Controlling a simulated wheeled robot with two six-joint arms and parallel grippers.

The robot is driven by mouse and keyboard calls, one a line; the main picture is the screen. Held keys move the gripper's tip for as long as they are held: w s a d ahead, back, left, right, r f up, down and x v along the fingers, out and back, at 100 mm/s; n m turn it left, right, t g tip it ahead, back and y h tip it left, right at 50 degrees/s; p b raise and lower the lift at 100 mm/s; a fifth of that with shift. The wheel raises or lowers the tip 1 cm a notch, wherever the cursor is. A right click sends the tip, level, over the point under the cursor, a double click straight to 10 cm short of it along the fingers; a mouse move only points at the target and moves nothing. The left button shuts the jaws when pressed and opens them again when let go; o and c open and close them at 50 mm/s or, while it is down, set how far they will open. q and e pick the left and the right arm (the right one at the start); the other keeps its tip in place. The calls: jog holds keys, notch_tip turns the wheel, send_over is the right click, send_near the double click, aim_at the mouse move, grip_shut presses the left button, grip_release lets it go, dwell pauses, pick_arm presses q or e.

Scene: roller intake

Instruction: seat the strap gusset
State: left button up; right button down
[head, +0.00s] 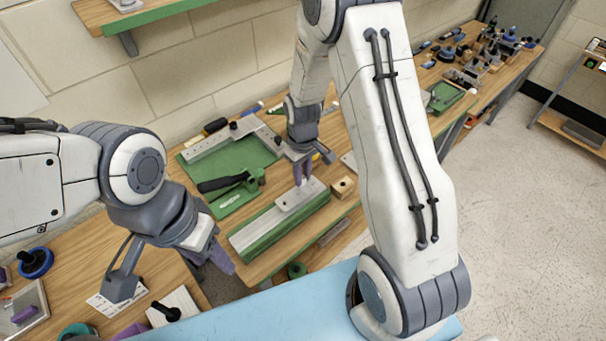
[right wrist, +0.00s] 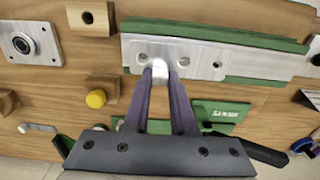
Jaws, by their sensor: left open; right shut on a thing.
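The strap gusset (head: 299,194) is a small silver plate with holes and a raised tab. It is over the long silver-topped green block (head: 262,236); I cannot tell whether it is fully flat on it. My right gripper (head: 303,178) is shut on the gusset's tab from above. In the right wrist view the purple fingers (right wrist: 162,78) pinch the tab, and the gusset plate (right wrist: 200,58) shows a hole on each side of it over the block (right wrist: 265,65). My left gripper (head: 218,258) is open and empty, left of the block near the bench's front edge.
A green clamp with a black handle (head: 225,184) lies left of the block. Behind it is a green plate (head: 235,157) with a silver bar. A wooden block with a hole (head: 343,187) stands to the right. A blue surface (head: 280,312) is in front.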

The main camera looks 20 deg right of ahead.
jog(key=shift+f+b, duration=0.9)
jog(key=shift+f, duration=0.35)
jog(key=c, duration=1.1)
grip_release()
jog(key=shift+r, duration=0.1)
jog(key=shift+o, duration=0.2)
jog(key=shift+r, duration=0.1)
jog(key=shift+r+p, duration=1.35)
jog(key=shift+r, duration=0.1)
jog(key=o, duration=0.6)
jog(key=shift+c, duration=0.2)
